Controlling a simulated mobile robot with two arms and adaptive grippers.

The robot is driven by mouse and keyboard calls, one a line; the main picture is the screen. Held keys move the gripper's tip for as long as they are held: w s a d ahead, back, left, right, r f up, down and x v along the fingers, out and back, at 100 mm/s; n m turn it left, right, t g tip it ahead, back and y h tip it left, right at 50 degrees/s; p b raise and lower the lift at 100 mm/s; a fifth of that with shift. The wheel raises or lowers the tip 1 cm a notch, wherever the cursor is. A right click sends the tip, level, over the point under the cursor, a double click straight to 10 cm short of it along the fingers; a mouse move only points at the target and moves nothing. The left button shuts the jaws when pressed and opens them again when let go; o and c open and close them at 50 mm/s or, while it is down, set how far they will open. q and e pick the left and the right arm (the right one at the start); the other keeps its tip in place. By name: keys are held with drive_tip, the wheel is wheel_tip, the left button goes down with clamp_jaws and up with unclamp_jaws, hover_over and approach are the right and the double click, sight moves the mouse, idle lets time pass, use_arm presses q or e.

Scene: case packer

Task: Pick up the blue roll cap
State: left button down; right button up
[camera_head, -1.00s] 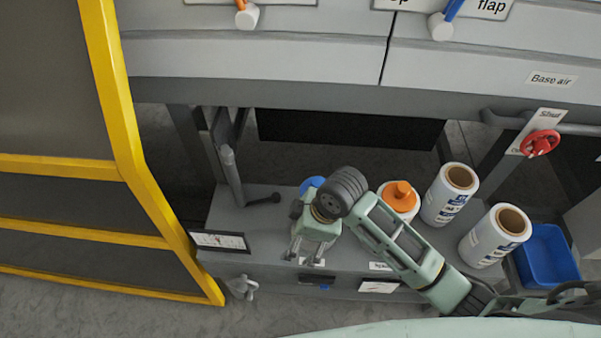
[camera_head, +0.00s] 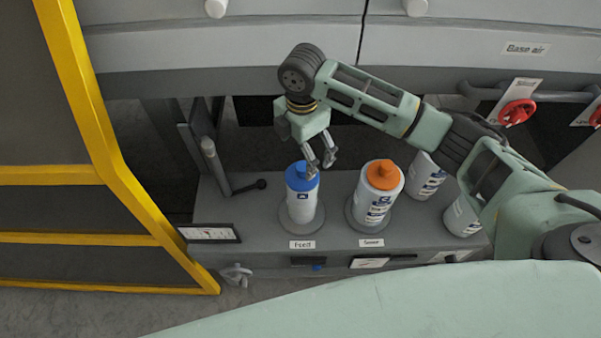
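The blue roll cap (camera_head: 299,180) sits on top of a white roll (camera_head: 301,207) standing upright on a round base, above a label reading "Feed". My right gripper (camera_head: 322,168) reaches in from the right and points down just above and right of the cap. Its two fingers are apart with nothing between them. I cannot tell whether a fingertip touches the cap, as they overlap in the view. My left gripper is not in view.
A roll with an orange cap (camera_head: 383,175) stands right of the blue-capped one. Two more white rolls stand further right, partly behind my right arm. A black lever (camera_head: 250,187) is to the left. A yellow-framed guard (camera_head: 92,120) borders the left side.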

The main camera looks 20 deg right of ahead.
sight(301, 165)
drive_tip(key=f+p, duration=0.1)
drive_tip(key=f, duration=0.1)
drive_tip(key=f+p, duration=0.1)
drive_tip(key=f, duration=0.1)
drive_tip(key=f+p, duration=0.1)
drive_tip(key=f, duration=0.1)
drive_tip(key=shift+s+a+f, duration=0.1)
drive_tip(key=shift+s+f, duration=0.25)
drive_tip(key=shift+s, duration=0.05)
drive_tip(key=shift+f, duration=0.4)
drive_tip(key=shift+w, duration=0.1)
drive_tip(key=c, duration=1.3)
